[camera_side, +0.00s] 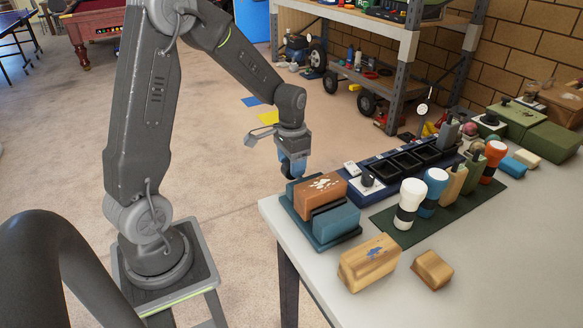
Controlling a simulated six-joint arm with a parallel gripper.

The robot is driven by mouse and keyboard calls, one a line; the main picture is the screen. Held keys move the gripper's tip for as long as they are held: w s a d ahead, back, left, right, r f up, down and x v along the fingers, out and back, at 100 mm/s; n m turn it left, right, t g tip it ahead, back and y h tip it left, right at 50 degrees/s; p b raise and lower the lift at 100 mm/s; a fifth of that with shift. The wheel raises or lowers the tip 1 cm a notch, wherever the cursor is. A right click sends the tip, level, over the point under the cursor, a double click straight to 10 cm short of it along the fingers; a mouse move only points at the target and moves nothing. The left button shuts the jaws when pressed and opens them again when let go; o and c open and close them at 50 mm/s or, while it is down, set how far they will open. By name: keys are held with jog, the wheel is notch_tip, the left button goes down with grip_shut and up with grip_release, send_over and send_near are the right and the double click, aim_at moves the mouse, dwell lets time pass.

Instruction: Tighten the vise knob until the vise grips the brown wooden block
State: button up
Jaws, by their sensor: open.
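The blue-teal vise (336,222) stands at the near left corner of the white table. The brown wooden block (318,197), with pale marks on top, sits in it between its jaws. A dark gap shows between the block and the near jaw. My gripper (293,173) points down just behind the vise's far left end, close to it. Its fingers are open, though small and partly hidden behind the vise. I cannot make out the vise knob; it may be hidden behind the vise or the gripper.
A tan block (369,263) and a smaller brown block (432,270) lie in front. A dark blue tray (367,195) and several white-, blue- and orange-topped items on a green mat (407,236) stand to the right. The right front table is clear. A shelf rack (350,75) stands behind.

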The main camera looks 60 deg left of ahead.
jog(key=shift+f, duration=0.95)
jog(key=c, duration=0.9)
jog(key=shift+c, duration=0.2)
